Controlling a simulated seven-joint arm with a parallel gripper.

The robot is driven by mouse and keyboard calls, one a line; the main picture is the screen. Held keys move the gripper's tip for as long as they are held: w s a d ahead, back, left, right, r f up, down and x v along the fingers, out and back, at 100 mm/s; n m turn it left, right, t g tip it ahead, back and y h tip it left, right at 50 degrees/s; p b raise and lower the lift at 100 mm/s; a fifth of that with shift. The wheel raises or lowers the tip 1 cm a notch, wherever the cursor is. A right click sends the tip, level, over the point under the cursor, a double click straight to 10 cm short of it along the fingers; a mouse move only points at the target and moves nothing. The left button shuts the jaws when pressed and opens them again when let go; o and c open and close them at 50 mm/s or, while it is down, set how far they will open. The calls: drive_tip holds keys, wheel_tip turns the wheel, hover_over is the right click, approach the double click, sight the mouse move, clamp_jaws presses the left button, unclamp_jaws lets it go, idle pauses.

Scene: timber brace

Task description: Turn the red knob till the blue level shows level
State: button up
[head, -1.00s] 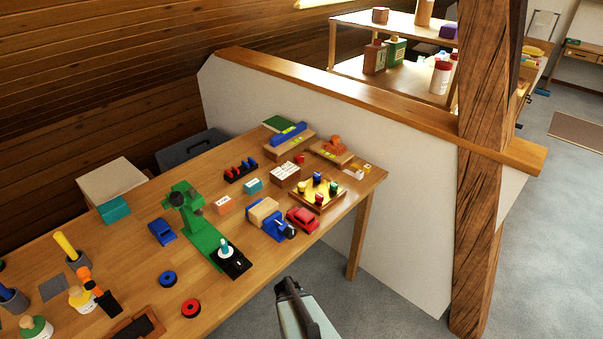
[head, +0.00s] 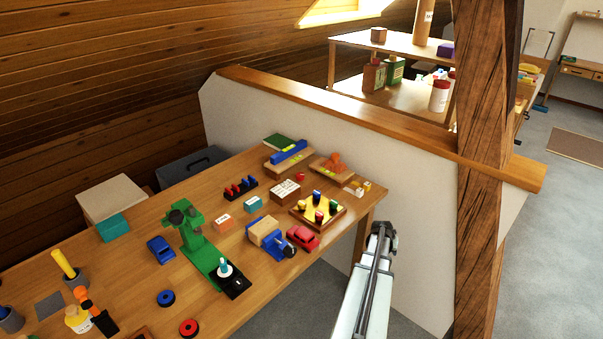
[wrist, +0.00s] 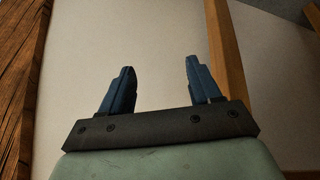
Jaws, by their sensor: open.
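The blue level (head: 289,152) lies on a wooden block at the far end of the workbench, with small yellow-green marks on the block's side. Its bubble is too small to read. A small red knob (head: 300,177) shows just in front of that block. My gripper (head: 381,232) is off the bench's right end, apart from both. In the wrist view my gripper (wrist: 158,64) has its two blue fingers apart with nothing between them. Neither level nor knob shows in the wrist view.
A yellow tray with coloured pegs (head: 300,213), a red car (head: 302,237) and a blue vise (head: 285,246) stand near the bench's right edge. An orange piece on a board (head: 333,165) sits beside the level. A low white wall (head: 420,230) and timber post (head: 485,180) stand right.

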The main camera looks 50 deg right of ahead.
drive_tip(key=s+d+r+m+y, duration=0.1)
drive_tip(key=s+d+r+m, duration=0.25)
drive_tip(key=d+r, duration=0.35)
wheel_tip(320, 180, up, 27)
drive_tip(key=m+t+y, duration=0.3)
drive_tip(key=m+y, duration=0.5)
drive_tip(key=m, duration=0.2)
hover_over(300, 174)
drive_tip(key=s+d, duration=0.4)
drive_tip(key=x, duration=1.3)
drive_tip(key=shift+d, duration=0.1)
drive_tip(key=c, duration=1)
